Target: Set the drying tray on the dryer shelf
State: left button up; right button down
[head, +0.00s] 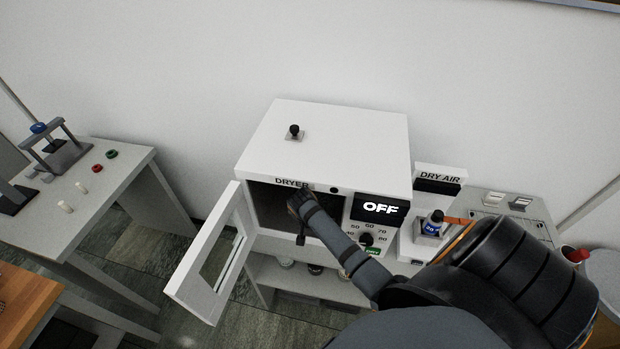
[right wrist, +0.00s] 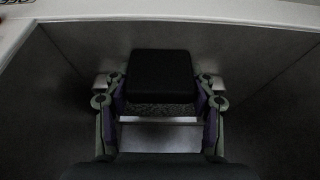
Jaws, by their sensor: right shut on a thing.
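The dryer (head: 325,140) is a white box in the head view, with its door (head: 207,262) swung open to the left. My right arm reaches into its dark opening, and the arm hides most of the inside. In the right wrist view my right gripper (right wrist: 160,88) is inside the grey-walled chamber, shut on a black block that looks like the handle of the drying tray (right wrist: 160,120). Little of the tray shows: a speckled dark strip and a pale edge below the block. I cannot tell whether it touches the shelf. My left gripper is not in view.
The dryer's panel reads OFF (head: 380,208), with a dial (head: 366,239) below. A dry air unit (head: 438,180) stands to the right. A side table (head: 110,200) with a small press (head: 62,150) is at the left. The open door stands close left of the opening.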

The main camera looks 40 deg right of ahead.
jog(key=shift+s+a+r, duration=0.1)
jog(key=shift+s+r, duration=0.1)
jog(key=shift+s+a+r, duration=0.1)
jog(key=shift+s+a, duration=0.05)
jog(key=shift+a, duration=0.05)
jog(key=shift+f, duration=0.3)
jog(key=c, duration=0.8)
grip_release()
jog(key=shift+d+f, duration=0.1)
jog(key=o, duration=0.3)
jog(key=shift+o, duration=0.3)
jog(key=shift+r, duration=0.55)
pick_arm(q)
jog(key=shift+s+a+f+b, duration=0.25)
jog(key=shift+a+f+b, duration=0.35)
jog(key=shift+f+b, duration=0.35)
pick_arm(e)
jog(key=v, duration=0.7)
